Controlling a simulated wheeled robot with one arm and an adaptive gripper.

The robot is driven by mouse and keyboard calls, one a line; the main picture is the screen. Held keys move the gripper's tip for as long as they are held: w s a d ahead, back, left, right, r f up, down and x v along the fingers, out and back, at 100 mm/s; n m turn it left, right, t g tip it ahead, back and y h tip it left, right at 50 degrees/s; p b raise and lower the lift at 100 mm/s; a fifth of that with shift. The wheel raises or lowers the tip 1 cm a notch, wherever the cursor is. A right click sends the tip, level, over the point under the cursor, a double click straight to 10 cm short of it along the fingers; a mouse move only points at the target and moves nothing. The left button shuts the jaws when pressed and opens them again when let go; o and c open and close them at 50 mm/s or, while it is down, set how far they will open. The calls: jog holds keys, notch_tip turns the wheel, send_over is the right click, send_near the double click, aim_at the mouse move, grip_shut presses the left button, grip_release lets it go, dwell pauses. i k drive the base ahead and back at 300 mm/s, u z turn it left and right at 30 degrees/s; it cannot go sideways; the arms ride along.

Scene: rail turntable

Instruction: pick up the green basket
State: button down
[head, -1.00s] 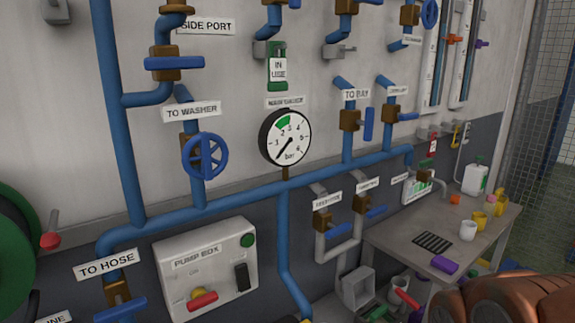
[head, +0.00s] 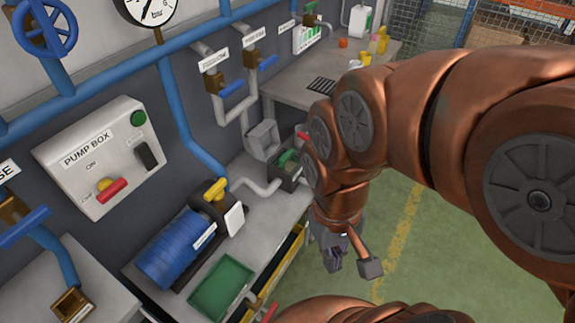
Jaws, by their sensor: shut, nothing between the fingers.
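A shallow green basket (head: 222,287), shaped like an open tray, sits on the low grey bench at the lower middle. It looks empty from here. My gripper (head: 348,262) hangs over the green floor to the right of the bench, clear of the basket and to its right. It is shut and holds nothing. My copper arm covers part of the view on the right, and another copper part covers the bottom edge.
A dark box (head: 288,172) stands farther back on the bench. The pump box (head: 103,158) is on the wall. Open floor (head: 420,250) lies to the right.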

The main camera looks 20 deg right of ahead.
aim_at(287, 166)
jog(key=u, duration=0.4)
jog(key=k, duration=0.55)
jog(key=u, duration=0.6)
jog(key=i, duration=0.95)
jog(key=z, duration=0.8)
